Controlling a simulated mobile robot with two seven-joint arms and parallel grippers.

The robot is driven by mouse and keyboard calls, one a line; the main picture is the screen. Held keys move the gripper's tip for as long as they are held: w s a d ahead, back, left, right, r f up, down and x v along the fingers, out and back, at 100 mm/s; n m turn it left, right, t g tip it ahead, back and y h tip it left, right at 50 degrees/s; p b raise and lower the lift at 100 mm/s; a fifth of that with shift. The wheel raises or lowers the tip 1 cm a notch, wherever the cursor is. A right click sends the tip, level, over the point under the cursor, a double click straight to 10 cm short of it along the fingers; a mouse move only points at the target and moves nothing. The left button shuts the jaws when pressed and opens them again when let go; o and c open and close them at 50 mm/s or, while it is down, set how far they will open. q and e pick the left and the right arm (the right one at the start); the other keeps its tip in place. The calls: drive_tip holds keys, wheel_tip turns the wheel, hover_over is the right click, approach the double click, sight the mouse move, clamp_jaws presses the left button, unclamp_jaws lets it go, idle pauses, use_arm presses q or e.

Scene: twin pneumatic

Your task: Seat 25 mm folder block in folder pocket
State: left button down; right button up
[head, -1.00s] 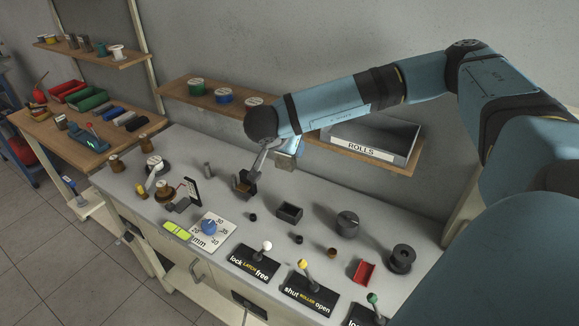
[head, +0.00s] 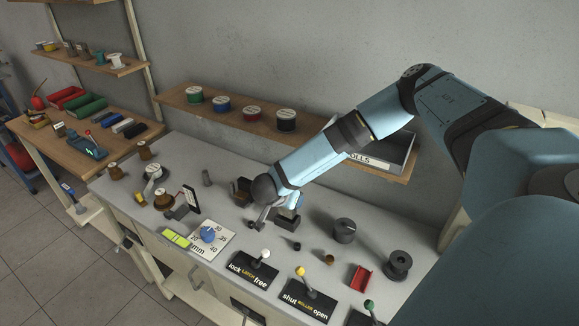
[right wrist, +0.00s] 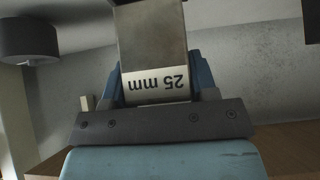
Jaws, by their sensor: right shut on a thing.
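My right gripper (head: 264,214) is low over the middle of the bench, just left of a dark open-topped box (head: 288,222). In the right wrist view it is shut on the 25 mm folder block (right wrist: 153,48), a grey-brown block with a white label reading "25 mm" upside down. The block lies between the blue fingers, and its far end runs out of the top of the picture. I cannot tell which part is the folder pocket, or whether the block touches anything. My left gripper is not in view.
A dark holder (head: 240,192) with a brown part stands left of my gripper.

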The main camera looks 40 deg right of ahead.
wheel_tip(320, 180, down, 4)
drive_tip(key=shift+r, duration=0.1)
drive_tip(key=o, duration=1)
drive_tip(key=shift+o, duration=0.2)
drive_tip(key=shift+r, duration=0.15)
drive_tip(key=shift+s+a+r, duration=0.1)
drive_tip(key=shift+a+r, duration=0.15)
drive_tip(key=shift+a, duration=0.1)
drive_tip(key=b+v, duration=0.1)
drive_tip(key=v, duration=1)
drive_tip(key=shift+b, duration=0.35)
